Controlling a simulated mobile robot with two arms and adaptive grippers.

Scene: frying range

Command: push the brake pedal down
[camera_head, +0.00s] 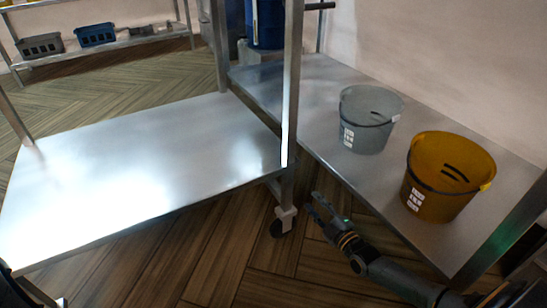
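A steel trolley leg (287,190) ends in a caster wheel (277,228) on the wooden floor. The brake pedal (286,212) seems to be the light piece at the caster's top; it is small, and I cannot tell its angle. My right gripper (313,203) is low, just right of the caster, its fingers pointing up and left toward it. A small gap shows between the gripper and the caster. The fingers are dark and small, so their opening is unclear. My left gripper is not in view.
The trolley's shiny lower shelf (110,165) spreads to the left. A steel shelf (320,125) on the right carries a grey bucket (366,118) and a yellow bucket (440,178), close above my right arm. Open floor (225,255) lies in front of the caster.

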